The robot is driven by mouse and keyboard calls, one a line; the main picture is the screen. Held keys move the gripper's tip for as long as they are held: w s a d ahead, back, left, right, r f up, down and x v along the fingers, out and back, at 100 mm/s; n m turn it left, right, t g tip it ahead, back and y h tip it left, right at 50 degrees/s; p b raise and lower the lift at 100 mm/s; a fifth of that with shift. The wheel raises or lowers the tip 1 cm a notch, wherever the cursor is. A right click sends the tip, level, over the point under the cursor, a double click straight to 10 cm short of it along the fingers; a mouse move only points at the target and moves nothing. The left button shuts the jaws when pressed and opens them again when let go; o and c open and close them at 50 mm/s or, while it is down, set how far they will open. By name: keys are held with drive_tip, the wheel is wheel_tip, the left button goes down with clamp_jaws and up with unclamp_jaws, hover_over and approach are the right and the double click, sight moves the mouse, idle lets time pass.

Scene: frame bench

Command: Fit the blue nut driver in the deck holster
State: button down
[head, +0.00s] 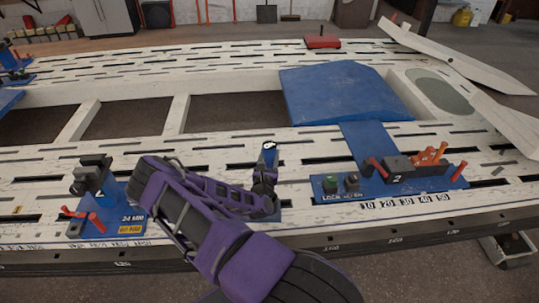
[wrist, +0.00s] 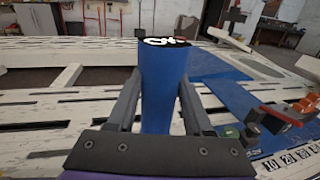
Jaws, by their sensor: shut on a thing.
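The blue nut driver (head: 269,155) stands upright in my gripper (head: 266,172), near the middle of the head view. Its blue handle (wrist: 161,88) fills the middle of the wrist view, with a black top that carries a white mark. My gripper (wrist: 162,100) is shut on the handle, one finger on each side. The driver's lower end is hidden behind the gripper in both views. A small blue plate edge (head: 276,216) shows beside the gripper on the white deck. I cannot tell whether it belongs to the holster, or whether the driver touches it.
Another blue plate (head: 444,184) with green, grey, red and orange parts lies to the right. A large blue raised panel (head: 340,92) is behind. The slotted white deck (head: 235,152) has open gaps.

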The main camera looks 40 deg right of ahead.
sight(269, 166)
drive_tip(key=shift+r+p, duration=0.25)
drive_tip(key=shift+p, duration=0.1)
drive_tip(key=shift+f+b, duration=1.8)
drive_tip(key=shift+f, duration=1.25)
drive_tip(key=shift+p, duration=0.65)
